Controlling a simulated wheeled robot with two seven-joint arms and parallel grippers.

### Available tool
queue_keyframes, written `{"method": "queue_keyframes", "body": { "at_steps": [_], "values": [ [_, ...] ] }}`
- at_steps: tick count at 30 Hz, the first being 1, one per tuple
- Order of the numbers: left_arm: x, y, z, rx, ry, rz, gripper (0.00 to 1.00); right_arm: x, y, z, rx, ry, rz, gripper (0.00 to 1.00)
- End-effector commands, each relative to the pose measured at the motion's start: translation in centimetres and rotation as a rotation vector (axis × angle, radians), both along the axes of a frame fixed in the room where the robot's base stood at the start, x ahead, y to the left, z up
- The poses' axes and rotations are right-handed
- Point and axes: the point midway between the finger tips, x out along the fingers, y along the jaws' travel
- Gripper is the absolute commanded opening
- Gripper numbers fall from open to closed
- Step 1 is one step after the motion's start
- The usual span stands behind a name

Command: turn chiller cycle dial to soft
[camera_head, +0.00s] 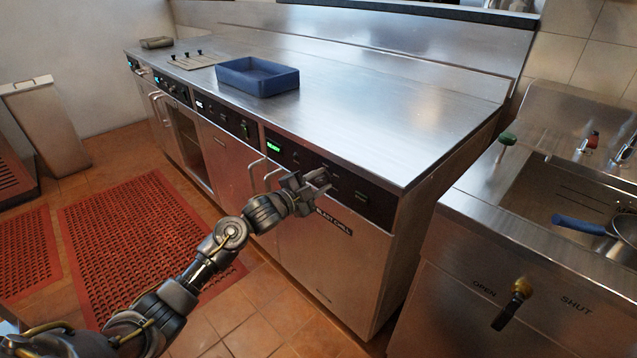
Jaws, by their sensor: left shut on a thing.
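The blast chiller panel (346,186) is a black strip under the counter edge, with a small green display (273,146) at its left and a "BLAST CHILL" label (334,222) below it. My left gripper (318,182) is at the middle of this panel, its fingers against the front. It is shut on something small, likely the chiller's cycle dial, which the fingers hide. The dial's setting cannot be read. My right gripper is not in view.
A blue tray (257,77) stands on the steel counter (380,112). Door handles (262,172) stick out left of the gripper. A sink unit (528,215) with an open/shut lever (512,303) stands at the right. Red mats (140,235) lie on the floor.

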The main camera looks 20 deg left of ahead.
Motion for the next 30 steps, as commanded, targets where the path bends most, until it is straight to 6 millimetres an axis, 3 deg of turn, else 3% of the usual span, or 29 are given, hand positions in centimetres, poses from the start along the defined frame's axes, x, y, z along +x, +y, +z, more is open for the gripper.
{"method": "queue_keyframes", "body": {
  "at_steps": [20, 21, 25, 30],
  "values": [
    [-0.02, -0.03, -0.07, 0.051, -0.025, 0.0, 0.12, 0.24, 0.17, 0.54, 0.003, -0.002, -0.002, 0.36],
    [-0.03, -0.04, -0.07, 0.051, -0.025, 0.0, 0.38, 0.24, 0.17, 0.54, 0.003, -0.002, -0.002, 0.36],
    [-0.03, -0.04, -0.07, 0.051, -0.025, 0.0, 0.55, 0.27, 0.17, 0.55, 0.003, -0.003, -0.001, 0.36],
    [-0.03, -0.04, -0.07, 0.051, -0.024, 0.0, 0.55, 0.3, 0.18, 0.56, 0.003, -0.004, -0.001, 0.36]
  ]
}}
